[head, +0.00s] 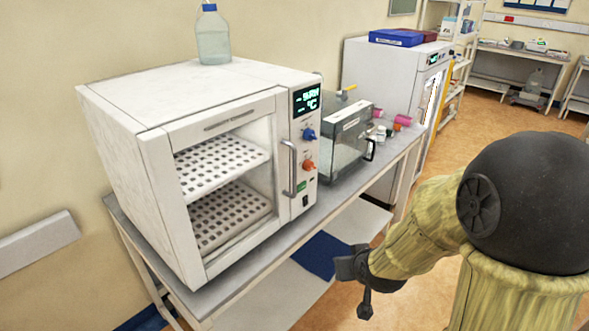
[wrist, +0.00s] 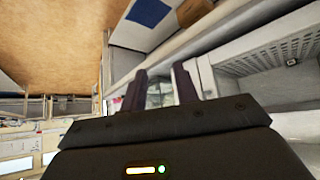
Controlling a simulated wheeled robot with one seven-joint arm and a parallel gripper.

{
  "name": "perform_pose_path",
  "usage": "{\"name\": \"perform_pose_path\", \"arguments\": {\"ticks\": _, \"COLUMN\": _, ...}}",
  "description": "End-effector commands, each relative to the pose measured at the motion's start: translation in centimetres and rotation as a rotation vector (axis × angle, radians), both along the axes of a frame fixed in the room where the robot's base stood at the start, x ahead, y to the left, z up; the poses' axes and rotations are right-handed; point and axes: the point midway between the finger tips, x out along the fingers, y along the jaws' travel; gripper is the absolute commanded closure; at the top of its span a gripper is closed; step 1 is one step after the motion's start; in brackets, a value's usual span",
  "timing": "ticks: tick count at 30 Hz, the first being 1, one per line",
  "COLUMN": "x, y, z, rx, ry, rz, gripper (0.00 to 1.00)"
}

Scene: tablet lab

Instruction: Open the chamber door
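The white chamber (head: 148,110) stands on a grey bench at the left, its door (head: 220,125) shut. Two perforated shelves show through the door's window. A vertical bar handle (head: 290,168) is on the door's right side, beside a panel with a lit display and blue and orange knobs. My gripper (head: 354,282) is in front of the bench, lower than the handle and to its right, apart from the door. In the wrist view its two dark fingers (wrist: 160,84) are spread with nothing held. A perforated shelf (wrist: 290,50) shows there at the right.
A clear-sided box (head: 347,140) with a dark handle stands on the bench (head: 325,205) right of the chamber. Small pink and white containers lie beyond it. A bottle (head: 212,38) stands on the chamber. A white cabinet (head: 385,75) stands behind. Open floor lies right of the bench.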

Motion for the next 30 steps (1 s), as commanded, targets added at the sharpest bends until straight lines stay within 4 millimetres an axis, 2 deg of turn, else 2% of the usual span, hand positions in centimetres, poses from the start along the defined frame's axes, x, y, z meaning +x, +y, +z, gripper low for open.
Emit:
{"name": "perform_pose_path", "arguments": {"ticks": 3, "x": 2.9, "y": 2.3, "z": 0.9, "rx": 0.031, "ry": -0.151, "rz": 0.053, "gripper": 0.7}}
{"name": "perform_pose_path", "arguments": {"ticks": 6, "x": 5.0, "y": 4.2, "z": 2.0, "rx": 0.065, "ry": -0.285, "rz": 0.089, "gripper": 0.7}}
{"name": "perform_pose_path", "arguments": {"ticks": 12, "x": 7.7, "y": 7.7, "z": 4.8, "rx": 0.147, "ry": -0.552, "rz": 0.132, "gripper": 0.7}}
{"name": "perform_pose_path", "arguments": {"ticks": 15, "x": 8.5, "y": 8.9, "z": 6.3, "rx": 0.19, "ry": -0.673, "rz": 0.134, "gripper": 0.7}}
{"name": "perform_pose_path", "arguments": {"ticks": 20, "x": 8.8, "y": 9.8, "z": 8.0, "rx": 0.232, "ry": -0.797, "rz": 0.126, "gripper": 0.7}}
{"name": "perform_pose_path", "arguments": {"ticks": 30, "x": 8.9, "y": 9.9, "z": 8.3, "rx": 0.241, "ry": -0.824, "rz": 0.124, "gripper": 0.7}}
